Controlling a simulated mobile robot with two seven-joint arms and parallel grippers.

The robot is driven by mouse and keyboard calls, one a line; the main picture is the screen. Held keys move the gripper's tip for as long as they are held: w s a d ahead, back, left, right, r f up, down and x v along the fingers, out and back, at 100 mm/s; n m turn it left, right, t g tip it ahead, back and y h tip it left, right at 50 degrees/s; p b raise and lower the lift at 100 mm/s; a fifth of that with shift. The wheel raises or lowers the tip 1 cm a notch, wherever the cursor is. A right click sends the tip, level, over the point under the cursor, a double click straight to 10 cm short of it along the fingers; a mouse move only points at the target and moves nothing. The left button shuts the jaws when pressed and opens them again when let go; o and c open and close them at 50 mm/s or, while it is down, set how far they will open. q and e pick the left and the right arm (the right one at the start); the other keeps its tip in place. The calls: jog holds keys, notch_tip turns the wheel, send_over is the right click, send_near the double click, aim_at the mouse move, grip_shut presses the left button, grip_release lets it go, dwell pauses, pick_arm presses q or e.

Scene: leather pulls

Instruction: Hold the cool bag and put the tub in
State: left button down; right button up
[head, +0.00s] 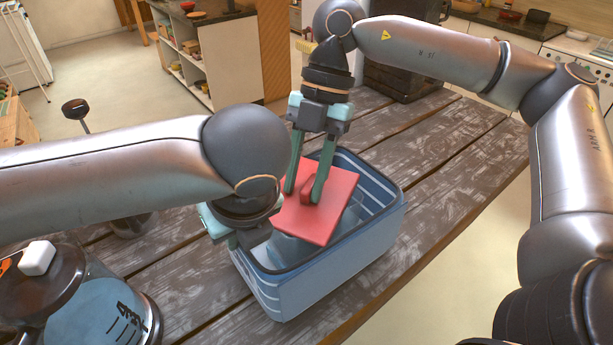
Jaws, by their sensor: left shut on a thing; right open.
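The blue cool bag (330,275) with white stripes stands open on the wooden table. The tub (335,185) shows its flat red lid with a red knob; it is tilted in the mouth of the bag, and its lower part is mostly hidden. My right gripper (303,195) is over the lid, its green fingers open on either side of the knob. My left gripper (250,238) is at the bag's left rim, shut on the bag; its fingertips are mostly hidden by its own wrist.
A jar (95,310) with a dark lid and white knob stands at the lower left. A dark box (405,75) stands at the table's far end. The table (435,145) is bare to the right of the bag, up to its right edge.

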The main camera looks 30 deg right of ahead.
jog(key=shift+s+d+f+g, duration=0.15)
jog(key=shift+s+d+f, duration=0.1)
jog(key=shift+f, duration=0.35)
jog(key=shift+s+d+f+g, duration=0.1)
jog(key=shift+s+f+g, duration=0.1)
jog(key=shift+f, duration=0.4)
pick_arm(q)
jog(key=shift+w, duration=0.1)
pick_arm(e)
jog(key=a+v, duration=0.1)
jog(key=v, duration=1.3)
jog(key=shift+s+r, duration=0.2)
jog(key=shift+r, duration=0.2)
jog(key=shift+a, duration=0.15)
pick_arm(q)
jog(key=c, duration=0.9)
grip_release()
jog(key=shift+d, duration=0.1)
jog(key=v, duration=1.2)
pick_arm(e)
jog(key=shift+f, duration=0.1)
